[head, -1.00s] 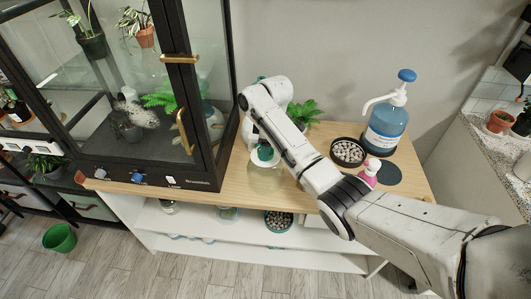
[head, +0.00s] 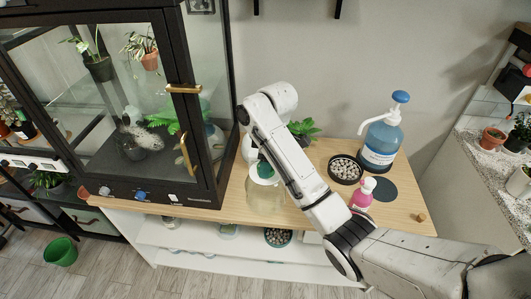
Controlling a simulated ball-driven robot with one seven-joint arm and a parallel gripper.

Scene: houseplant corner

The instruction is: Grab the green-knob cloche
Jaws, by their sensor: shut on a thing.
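The green-knob cloche (head: 264,197) is a clear glass dome on the wooden top, just right of the glass cabinet. Its dark green knob (head: 265,170) shows beside my forearm. My gripper (head: 262,158) is at the knob, shut on it, mostly hidden behind my own white arm. I cannot tell whether the cloche's base touches the wood.
The black-framed glass cabinet (head: 205,150) stands close left. To the right are a pebble dish (head: 345,169), a pink bottle (head: 362,194), a blue pump bottle (head: 381,140) and a dark round mat (head: 383,189). A leafy plant (head: 303,130) is behind my arm.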

